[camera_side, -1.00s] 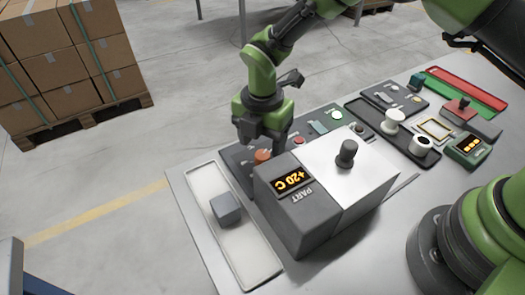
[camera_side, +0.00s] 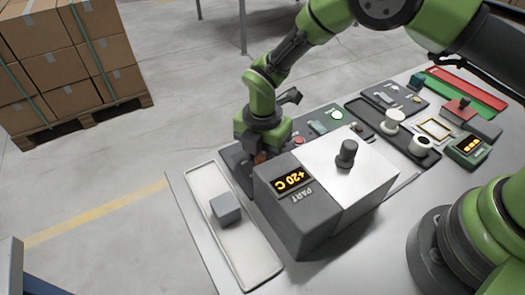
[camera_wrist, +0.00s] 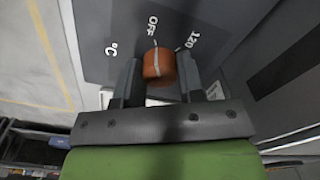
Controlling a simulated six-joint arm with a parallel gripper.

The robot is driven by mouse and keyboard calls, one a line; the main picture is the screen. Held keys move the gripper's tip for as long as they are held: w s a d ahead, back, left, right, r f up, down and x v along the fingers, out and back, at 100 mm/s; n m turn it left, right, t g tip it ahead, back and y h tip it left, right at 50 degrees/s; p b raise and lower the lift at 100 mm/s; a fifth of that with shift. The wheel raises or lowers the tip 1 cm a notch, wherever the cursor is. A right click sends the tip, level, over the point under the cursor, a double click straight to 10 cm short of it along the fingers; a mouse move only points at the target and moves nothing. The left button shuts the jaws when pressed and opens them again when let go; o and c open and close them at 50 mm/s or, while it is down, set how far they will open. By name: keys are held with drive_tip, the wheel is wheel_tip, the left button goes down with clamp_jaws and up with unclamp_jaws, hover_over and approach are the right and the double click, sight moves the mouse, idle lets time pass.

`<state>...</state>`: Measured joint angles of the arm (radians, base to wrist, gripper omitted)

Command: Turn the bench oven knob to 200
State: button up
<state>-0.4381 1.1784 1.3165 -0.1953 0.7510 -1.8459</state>
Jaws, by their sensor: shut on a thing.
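The orange oven knob (camera_wrist: 159,63) is on a dark panel (camera_wrist: 117,22) and has a pale pointer line. The line points near the OFF mark (camera_wrist: 153,24); a 120 mark (camera_wrist: 193,40) is to the right, and 200 is not visible. My gripper (camera_wrist: 159,74) has a finger on each side of the knob and is shut on it. In the side view my gripper (camera_side: 262,153) is low behind the grey oven box (camera_side: 300,222), covering most of the knob. The oven display (camera_side: 293,181) reads +20 C.
The oven box stands close in front of my gripper, with a black knob (camera_side: 347,150) on its white top. A tray (camera_side: 255,262) with a grey block (camera_side: 225,209) lies to the left. Panels with buttons and spools (camera_side: 393,119) lie to the right.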

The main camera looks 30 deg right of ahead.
drive_tip(key=m, duration=0.4)
drive_tip(key=shift+m, duration=0.4)
drive_tip(key=m, duration=0.4)
drive_tip(key=shift+m, duration=0.3)
drive_tip(key=m, duration=0.4)
drive_tip(key=shift+m, duration=0.3)
drive_tip(key=m, duration=0.4)
drive_tip(key=shift+m, duration=0.4)
drive_tip(key=o, duration=0.9)
